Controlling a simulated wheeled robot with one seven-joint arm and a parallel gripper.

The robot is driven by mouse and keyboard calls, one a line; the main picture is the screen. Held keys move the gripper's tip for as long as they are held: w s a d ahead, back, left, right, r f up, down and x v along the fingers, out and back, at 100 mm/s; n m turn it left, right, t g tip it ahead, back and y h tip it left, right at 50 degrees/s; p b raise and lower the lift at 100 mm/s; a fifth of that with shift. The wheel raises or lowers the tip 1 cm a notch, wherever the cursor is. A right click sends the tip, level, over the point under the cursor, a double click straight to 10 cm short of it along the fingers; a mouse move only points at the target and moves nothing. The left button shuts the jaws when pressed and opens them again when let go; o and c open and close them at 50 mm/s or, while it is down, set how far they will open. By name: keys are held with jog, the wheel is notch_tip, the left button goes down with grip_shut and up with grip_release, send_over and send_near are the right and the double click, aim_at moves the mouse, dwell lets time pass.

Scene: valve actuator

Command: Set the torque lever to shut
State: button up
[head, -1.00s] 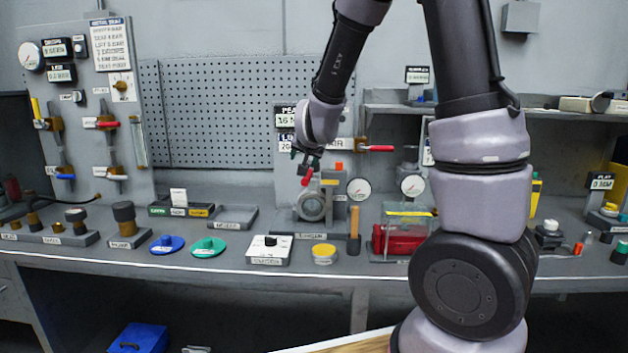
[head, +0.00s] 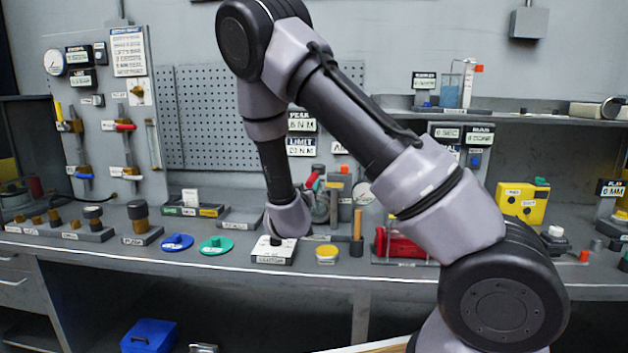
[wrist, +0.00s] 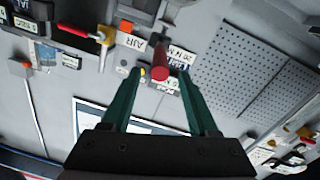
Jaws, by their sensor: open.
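The torque lever has a red grip (head: 312,181) and stands on the grey actuator (head: 334,205) at the bench's middle. In the wrist view the red grip (wrist: 160,72) is seen nearly end-on, between the fingertips. My gripper (wrist: 160,76) is open, with one green finger on each side of the grip and a gap showing. Whether a finger touches it I cannot tell. In the head view my wrist is low at the left of the actuator, and the fingers are mostly hidden. My arm covers part of the actuator's surroundings.
Another red handle (wrist: 76,31) by the AIR sign shows in the wrist view. Blue and green discs lie left.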

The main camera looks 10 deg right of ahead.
aim_at(313, 179)
jog(key=x, duration=0.9)
jog(key=shift+w+d, duration=0.15)
jog(key=shift+w, duration=0.1)
grip_shut()
dwell(1.0)
